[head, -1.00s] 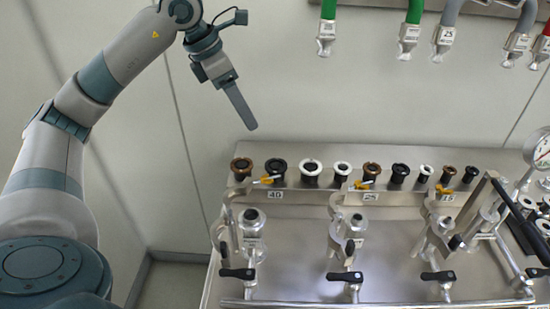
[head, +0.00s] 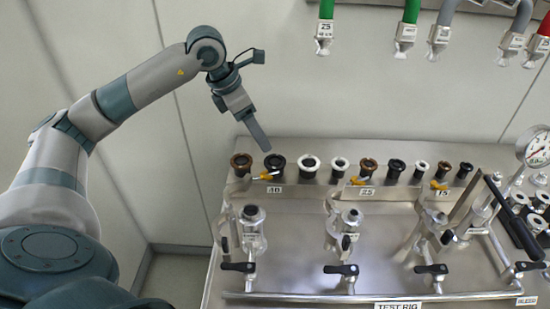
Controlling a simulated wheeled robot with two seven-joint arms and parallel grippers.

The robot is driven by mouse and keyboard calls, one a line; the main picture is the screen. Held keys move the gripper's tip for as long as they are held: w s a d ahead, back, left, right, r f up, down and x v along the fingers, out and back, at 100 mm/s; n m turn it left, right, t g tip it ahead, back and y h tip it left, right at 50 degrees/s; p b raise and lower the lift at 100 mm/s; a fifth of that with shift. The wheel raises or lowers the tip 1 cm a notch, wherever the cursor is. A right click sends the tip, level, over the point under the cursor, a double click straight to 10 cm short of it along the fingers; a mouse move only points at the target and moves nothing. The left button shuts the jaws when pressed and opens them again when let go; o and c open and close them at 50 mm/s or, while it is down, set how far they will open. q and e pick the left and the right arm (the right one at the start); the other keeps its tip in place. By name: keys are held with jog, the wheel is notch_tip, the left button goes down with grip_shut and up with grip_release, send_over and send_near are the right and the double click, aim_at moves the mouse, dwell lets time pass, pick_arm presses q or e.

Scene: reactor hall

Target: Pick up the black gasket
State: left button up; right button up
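A row of round gaskets lies along the back of the steel test rig, in brown, black and white. Three look black: a large black gasket (head: 275,165) near the left end, a smaller black gasket (head: 396,168) right of the middle, and another black gasket (head: 465,169) at the right end. My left gripper (head: 266,150) points down just above and behind the large black one. It is seen edge-on, so its opening is hidden. No gasket shows in it. My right gripper is not in view.
The steel rig (head: 300,270) carries upright fittings, black-handled valves and a pressure gauge (head: 536,147) at the right. A brown gasket (head: 241,163) and a white gasket (head: 308,164) flank the large black one. Hoses (head: 408,25) hang above. Yellow-handled clamps sit by the size labels.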

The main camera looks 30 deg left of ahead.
aim_at(274, 162)
pick_arm(q)
jog(key=shift+p+x, duration=0.45)
jog(key=shift+x, duration=1.45)
jog(key=shift+d+f+p, duration=0.3)
jog(key=shift+f+p, duration=0.25)
jog(key=shift+p, duration=0.15)
jog(key=p+x, duration=0.2)
jog(key=x, duration=0.1)
jog(key=shift+d+f, duration=0.1)
jog(key=shift+f, duration=0.4)
jog(key=c, duration=1.1)
